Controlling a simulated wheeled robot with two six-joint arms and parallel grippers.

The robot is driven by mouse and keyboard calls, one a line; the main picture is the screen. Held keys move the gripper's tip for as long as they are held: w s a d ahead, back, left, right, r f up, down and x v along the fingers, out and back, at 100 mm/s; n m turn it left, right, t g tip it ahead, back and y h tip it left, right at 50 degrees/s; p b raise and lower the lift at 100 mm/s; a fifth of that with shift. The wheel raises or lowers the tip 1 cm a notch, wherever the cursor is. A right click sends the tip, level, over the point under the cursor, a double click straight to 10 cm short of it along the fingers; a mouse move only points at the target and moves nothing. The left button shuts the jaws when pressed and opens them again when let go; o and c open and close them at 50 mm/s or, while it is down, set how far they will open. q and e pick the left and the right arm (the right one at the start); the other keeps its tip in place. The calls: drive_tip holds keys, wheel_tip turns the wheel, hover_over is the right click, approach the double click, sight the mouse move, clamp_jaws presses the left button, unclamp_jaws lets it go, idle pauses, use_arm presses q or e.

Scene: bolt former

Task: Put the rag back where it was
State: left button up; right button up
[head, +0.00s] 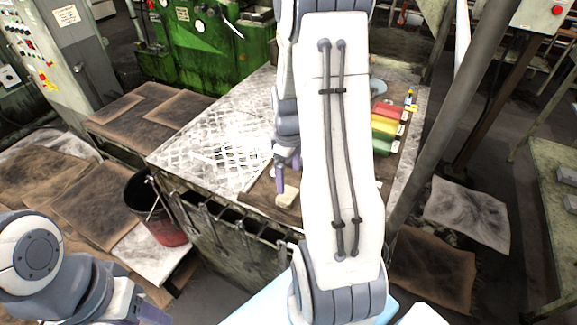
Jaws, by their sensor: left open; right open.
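A small pale beige piece (287,196), which may be the rag, lies on a brown mat (258,199) near the front edge of the metal worktable. My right gripper (287,176) is open, pointing down, with its purple fingertips just above and beside the beige piece. I cannot tell whether they touch it. My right arm crosses the middle of the view and hides part of the tabletop. My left gripper (148,314) is only partly in view at the bottom left, open, away from the table.
A dark bucket (152,208) stands left of the table. A thick grey post (452,110) rises on the right. Flat sheets (466,213) lie on the floor.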

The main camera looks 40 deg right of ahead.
drive_tip(key=shift+r, duration=2.15)
drive_tip(key=s+a+r+n, duration=0.1)
drive_tip(key=a+r, duration=0.1)
drive_tip(key=a, duration=0.8)
drive_tip(key=s+a+r, duration=0.1)
drive_tip(key=a+r, duration=0.2)
drive_tip(key=a, duration=0.6)
drive_tip(key=s+a+r+n+y, duration=0.1)
drive_tip(key=s+a, duration=1.1)
drive_tip(key=s, duration=0.2)
drive_tip(key=shift+r+n, duration=0.3)
drive_tip(key=shift+r, duration=0.05)
drive_tip(key=shift+f+b, duration=0.1)
drive_tip(key=shift+b, duration=0.25)
